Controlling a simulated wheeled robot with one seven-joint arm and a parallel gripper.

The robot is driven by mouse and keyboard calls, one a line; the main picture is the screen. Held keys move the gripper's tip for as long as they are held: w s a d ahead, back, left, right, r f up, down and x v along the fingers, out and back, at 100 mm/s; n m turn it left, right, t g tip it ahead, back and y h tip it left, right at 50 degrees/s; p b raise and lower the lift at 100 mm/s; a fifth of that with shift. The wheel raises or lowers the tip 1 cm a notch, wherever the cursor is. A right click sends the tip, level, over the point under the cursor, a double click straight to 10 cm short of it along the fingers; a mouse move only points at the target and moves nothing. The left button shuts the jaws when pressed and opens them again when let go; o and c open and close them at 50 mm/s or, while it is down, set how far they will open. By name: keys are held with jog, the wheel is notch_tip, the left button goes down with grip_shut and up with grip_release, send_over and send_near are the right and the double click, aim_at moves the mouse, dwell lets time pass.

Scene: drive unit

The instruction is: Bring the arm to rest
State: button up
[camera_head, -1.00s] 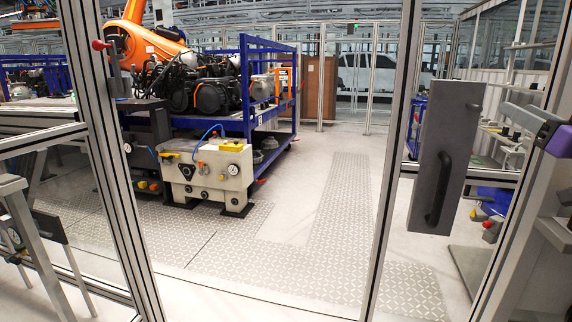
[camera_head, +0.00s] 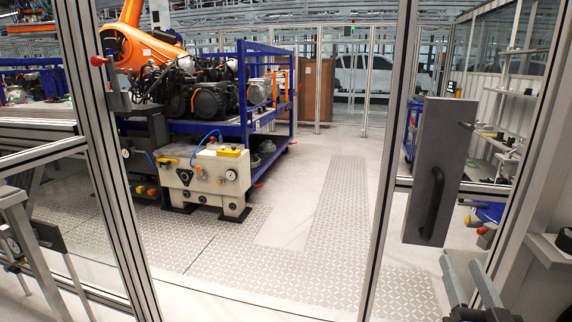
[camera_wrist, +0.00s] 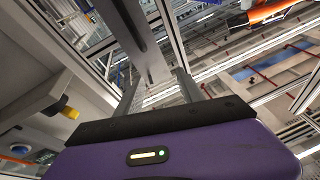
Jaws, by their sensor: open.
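My gripper (camera_head: 461,262) is low at the right of the head view, its two grey fingers apart and pointing up in the picture. It is below the dark grey door box with a black handle (camera_head: 434,180), and a gap shows between them. In the wrist view my gripper (camera_wrist: 158,82) shows both fingers apart above my purple hand body. Most of my arm is out of view.
An aluminium-framed opening stands ahead, with a left post (camera_head: 108,180) and a right post (camera_head: 388,170). Beyond it are a beige machine unit (camera_head: 205,178), a blue rack (camera_head: 243,110) and an orange robot arm (camera_head: 135,45). The patterned floor (camera_head: 335,220) between is clear.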

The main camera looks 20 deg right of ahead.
jog(key=s+a+f+n+g+y+p, duration=0.2)
jog(key=s+a+f+n+y+p, duration=0.1)
jog(key=s+a, duration=0.9)
jog(key=s+a+f+n+g+y+p, duration=0.2)
jog(key=s+a+f+n+y, duration=0.3)
jog(key=s+a, duration=0.8)
jog(key=shift+a+f+y+p, duration=0.3)
jog(key=shift+f+y+p, duration=0.4)
jog(key=shift+y, duration=0.5)
jog(key=shift+r, duration=0.15)
